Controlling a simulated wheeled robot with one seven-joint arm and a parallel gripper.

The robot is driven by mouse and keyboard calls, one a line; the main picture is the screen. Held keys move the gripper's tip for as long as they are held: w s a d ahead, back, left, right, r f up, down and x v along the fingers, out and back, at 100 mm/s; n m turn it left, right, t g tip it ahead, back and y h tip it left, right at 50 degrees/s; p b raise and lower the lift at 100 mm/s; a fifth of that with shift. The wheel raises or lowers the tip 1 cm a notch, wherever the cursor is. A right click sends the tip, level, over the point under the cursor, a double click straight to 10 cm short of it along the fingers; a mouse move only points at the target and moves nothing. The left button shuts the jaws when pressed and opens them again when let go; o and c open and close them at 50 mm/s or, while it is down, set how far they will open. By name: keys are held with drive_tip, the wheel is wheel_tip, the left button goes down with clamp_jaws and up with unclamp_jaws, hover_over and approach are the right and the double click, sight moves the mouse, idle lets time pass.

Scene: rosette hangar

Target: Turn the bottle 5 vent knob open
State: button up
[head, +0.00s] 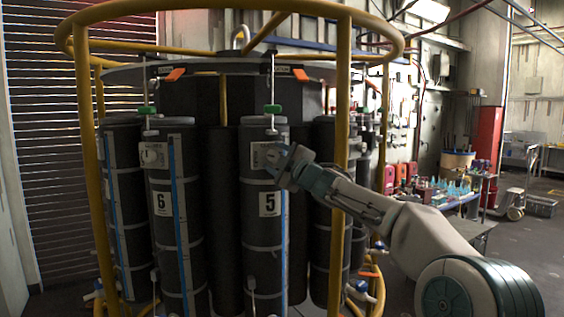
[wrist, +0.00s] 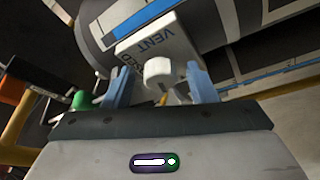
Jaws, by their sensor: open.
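Bottle 5 (head: 255,245) is a tall dark cylinder with a white "5" label, upright in the rosette in the head view. My gripper (head: 285,166) reaches its upper front from the right and hides the knob there. In the wrist view the white vent knob (wrist: 158,72) sits on a pale plate (wrist: 150,36) marked "VENT", with part of another word by the knob. My gripper's two blue fingers (wrist: 161,88) are open, one on either side of the knob. I cannot tell whether either finger touches it.
A yellow tube frame (head: 342,110) rings the rosette, with an upright just right of bottle 5. A green valve handle (head: 272,109) is above bottle 5. Bottle 6 (head: 172,245) stands to the left. A table with bottles (head: 445,195) is behind my arm at right.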

drive_tip(key=b+v, duration=0.5)
drive_tip(key=v, duration=0.8)
drive_tip(key=shift+s+d, duration=0.2)
drive_tip(key=shift+s, duration=0.1)
drive_tip(key=s+d+f+m+g+h+b, duration=0.1)
drive_tip(key=s+d+f+m+h, duration=0.55)
drive_tip(key=f+m, duration=0.2)
drive_tip(key=s+d+f+m+g+h, duration=0.2)
drive_tip(key=s+d+f+m+h, duration=0.35)
drive_tip(key=f+m+h, duration=0.35)
drive_tip(key=s+f+m+g+y, duration=0.2)
drive_tip(key=s+f+g, duration=0.6)
drive_tip(key=s+f, duration=1.1)
drive_tip(key=s+m, duration=0.1)
drive_tip(key=s, duration=0.3)
drive_tip(key=shift+d+f+g+y, duration=0.15)
drive_tip(key=shift+f+g+y, duration=0.15)
drive_tip(key=shift+g+y, duration=0.1)
